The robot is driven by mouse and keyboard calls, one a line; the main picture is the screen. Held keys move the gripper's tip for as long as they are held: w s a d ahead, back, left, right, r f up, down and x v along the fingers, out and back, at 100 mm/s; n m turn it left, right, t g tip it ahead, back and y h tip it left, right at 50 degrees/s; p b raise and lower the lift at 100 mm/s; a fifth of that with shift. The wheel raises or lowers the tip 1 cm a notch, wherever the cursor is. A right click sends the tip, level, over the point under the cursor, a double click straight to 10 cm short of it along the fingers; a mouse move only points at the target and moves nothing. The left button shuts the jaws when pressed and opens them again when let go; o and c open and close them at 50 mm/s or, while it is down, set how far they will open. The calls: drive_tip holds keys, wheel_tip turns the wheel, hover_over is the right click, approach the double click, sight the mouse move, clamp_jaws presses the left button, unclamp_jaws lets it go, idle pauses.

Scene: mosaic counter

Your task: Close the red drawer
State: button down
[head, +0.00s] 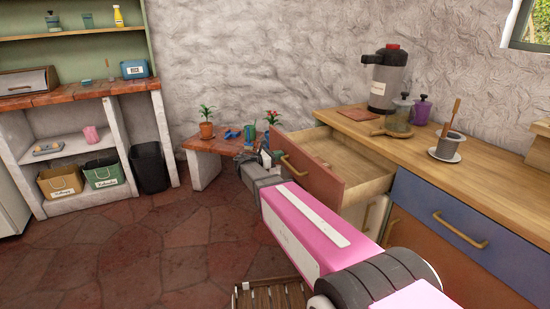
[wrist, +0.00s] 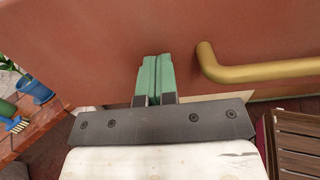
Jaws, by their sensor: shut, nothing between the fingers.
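The red drawer (head: 308,186) stands pulled out from the wooden counter, and its empty light-wood inside shows in the head view. Its red front also fills the upper part of the wrist view (wrist: 110,45). A brass handle (head: 293,166) is on that front; in the wrist view the handle (wrist: 255,70) lies to the right of my fingers. My gripper (wrist: 153,75) is shut and empty, its green fingertips at the drawer front, left of the handle. I cannot tell whether they touch it. In the head view my gripper (head: 268,158) is partly hidden by my pink arm.
A blue drawer (head: 450,215) is shut to the right. A low table (head: 210,143) with potted plants stands behind my gripper. A slatted wooden crate (head: 270,298) is on the floor below my arm. The counter top holds a dispenser (head: 385,78) and jars. The left floor is clear.

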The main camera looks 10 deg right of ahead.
sight(330, 156)
idle(0.3)
drive_tip(key=x, duration=2.6)
drive_tip(key=shift+w+d, duration=0.15)
drive_tip(key=shift+d, duration=0.25)
